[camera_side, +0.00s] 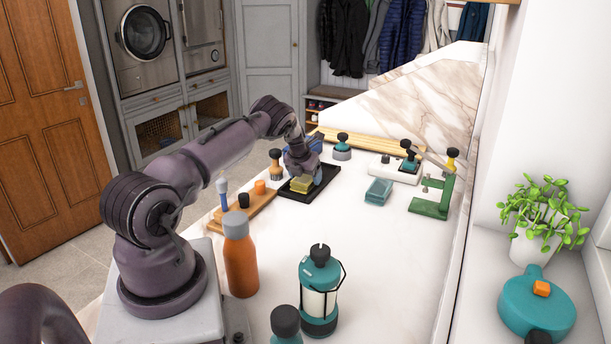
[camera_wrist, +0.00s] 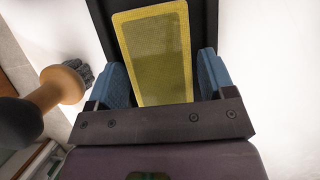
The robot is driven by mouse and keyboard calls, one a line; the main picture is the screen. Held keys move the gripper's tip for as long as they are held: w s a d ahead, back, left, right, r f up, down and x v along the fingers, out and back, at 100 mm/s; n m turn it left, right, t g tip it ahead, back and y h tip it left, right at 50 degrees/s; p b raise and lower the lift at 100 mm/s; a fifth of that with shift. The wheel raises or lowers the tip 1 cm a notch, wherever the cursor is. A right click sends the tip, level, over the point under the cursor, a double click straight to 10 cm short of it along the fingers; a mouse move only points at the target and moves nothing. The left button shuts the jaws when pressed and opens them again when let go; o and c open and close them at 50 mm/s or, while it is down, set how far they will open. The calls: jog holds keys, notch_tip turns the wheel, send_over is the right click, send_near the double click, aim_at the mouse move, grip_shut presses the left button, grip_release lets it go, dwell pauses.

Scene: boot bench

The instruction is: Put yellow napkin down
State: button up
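The yellow napkin (camera_side: 301,184) is a folded, flat block at the black tray (camera_side: 291,194). In the wrist view the napkin (camera_wrist: 152,52) lies lengthwise between my blue fingers, with the dark tray (camera_wrist: 92,18) behind it. My gripper (camera_side: 303,172) is low over the tray. In the wrist view my gripper (camera_wrist: 163,78) has its fingers far apart, one on each side of the napkin and close to its edges. I cannot tell whether the fingers press on the napkin, or whether its underside rests on the tray.
A wooden-handled brush (camera_side: 275,165) stands just left of the tray, and its handle (camera_wrist: 45,95) is close to my gripper. A wooden board (camera_side: 240,215) lies in front. A teal dish (camera_side: 379,191) and a green stand (camera_side: 432,197) are to the right. An orange bottle (camera_side: 240,262) stands nearer.

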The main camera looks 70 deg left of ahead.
jog(key=shift+r, duration=0.25)
jog(key=v, duration=1.2)
jog(key=w+d+r+m+t+h, duration=0.1)
jog(key=w+d+r+m+h, duration=0.1)
jog(key=d+r+m, duration=0.9)
jog(key=w+d+r+m+t+h, duration=0.1)
jog(key=d+r+m, duration=0.7)
jog(key=d, duration=0.6)
jog(key=s+d+r+m+h, duration=0.1)
jog(key=s+d+r+m, duration=0.15)
jog(key=d+m, duration=0.4)
jog(key=s+d+r+m, duration=0.2)
jog(key=s+d+m, duration=0.2)
jog(key=d+m, duration=0.25)
jog(key=s+d+f+m, duration=0.1)
jog(key=s+d+m, duration=0.7)
jog(key=s+m, duration=0.3)
jog(key=shift+d+f+m+y, duration=0.15)
jog(key=shift+f+m+y, duration=0.25)
jog(key=shift+m, duration=0.6)
jog(key=shift+s, duration=0.1)
